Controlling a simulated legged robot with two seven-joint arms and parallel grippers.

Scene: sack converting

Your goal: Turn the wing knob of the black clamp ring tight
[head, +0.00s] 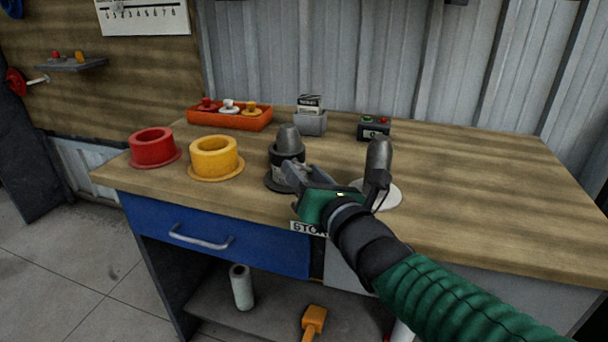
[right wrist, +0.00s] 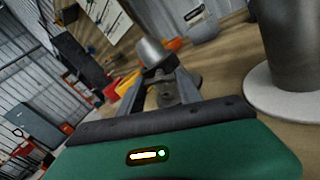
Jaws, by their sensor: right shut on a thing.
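The black clamp ring (head: 287,153) sits around a grey, round-topped post (head: 289,136) on a dark round base (head: 274,183) near the bench's front edge. The grey post top also shows in the right wrist view (right wrist: 151,51). My right gripper (head: 292,173) reaches the ring from the front right. Its fingers are shut on a small grey piece, the wing knob (right wrist: 168,92), at the ring's near side. The fingers hide most of the knob, so its angle cannot be told. My left gripper is not in view.
Left of the ring stand a yellow ring (head: 214,157) and a red ring (head: 152,147) on flanges. An orange tray (head: 230,121) with small parts and a button box (head: 374,128) are behind. A grey post (head: 379,155) on a white disc (head: 392,195) stands close right. The bench's right side is clear.

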